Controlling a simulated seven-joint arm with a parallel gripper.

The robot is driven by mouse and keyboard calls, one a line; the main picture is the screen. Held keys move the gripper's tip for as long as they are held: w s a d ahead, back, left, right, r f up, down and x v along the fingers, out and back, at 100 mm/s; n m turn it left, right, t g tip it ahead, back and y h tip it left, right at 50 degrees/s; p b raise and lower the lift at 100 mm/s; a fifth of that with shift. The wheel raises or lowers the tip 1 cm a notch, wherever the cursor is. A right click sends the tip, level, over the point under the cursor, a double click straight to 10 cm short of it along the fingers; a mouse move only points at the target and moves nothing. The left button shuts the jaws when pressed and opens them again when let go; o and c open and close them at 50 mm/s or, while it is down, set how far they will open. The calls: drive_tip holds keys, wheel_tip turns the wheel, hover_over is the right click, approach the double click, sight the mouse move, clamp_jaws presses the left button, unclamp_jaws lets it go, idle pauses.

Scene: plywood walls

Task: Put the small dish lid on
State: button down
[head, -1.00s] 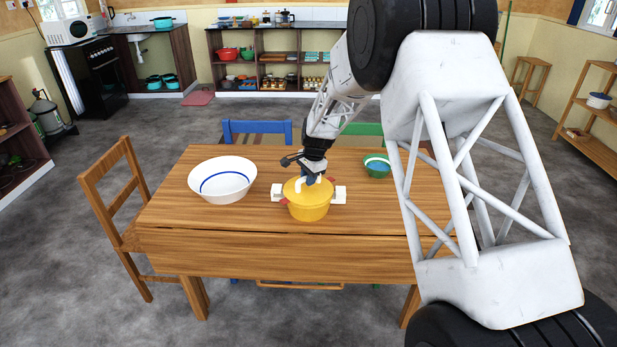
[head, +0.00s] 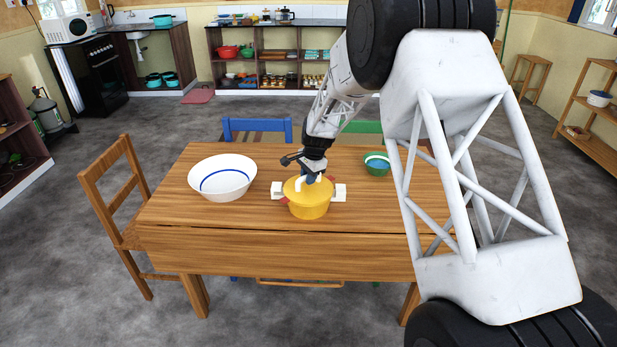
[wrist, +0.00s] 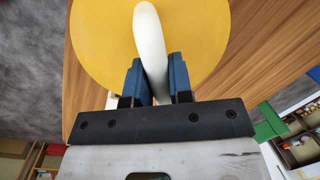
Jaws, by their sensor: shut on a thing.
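A yellow dish (head: 308,208) with white side handles stands on the wooden table. Its yellow lid (head: 294,186) sits at the dish's top and looks level; from here I cannot tell whether it rests fully on the rim. In the wrist view the round yellow lid (wrist: 100,40) fills the upper middle, with a curved white handle (wrist: 149,40). My gripper (head: 312,178) is over the lid. In the wrist view the blue fingers of my gripper (wrist: 154,84) are shut on the white handle, one on each side. The lid hides the inside of the dish.
A white bowl with a blue line (head: 222,180) stands to the left on the table (head: 250,238). A small green bowl (head: 377,165) stands at the back right, near my arm. Chairs stand at the left (head: 118,200) and behind the table. The table's front is clear.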

drive_tip(key=shift+f, duration=0.1)
drive_tip(key=c, duration=0.9)
unclamp_jaws()
drive_tip(key=shift+c, duration=0.2)
wheel_tip(320, 180, up, 8)
drive_tip(key=d, duration=0.1)
drive_tip(key=shift+s+d+f, duration=0.15)
drive_tip(key=shift+s, duration=0.05)
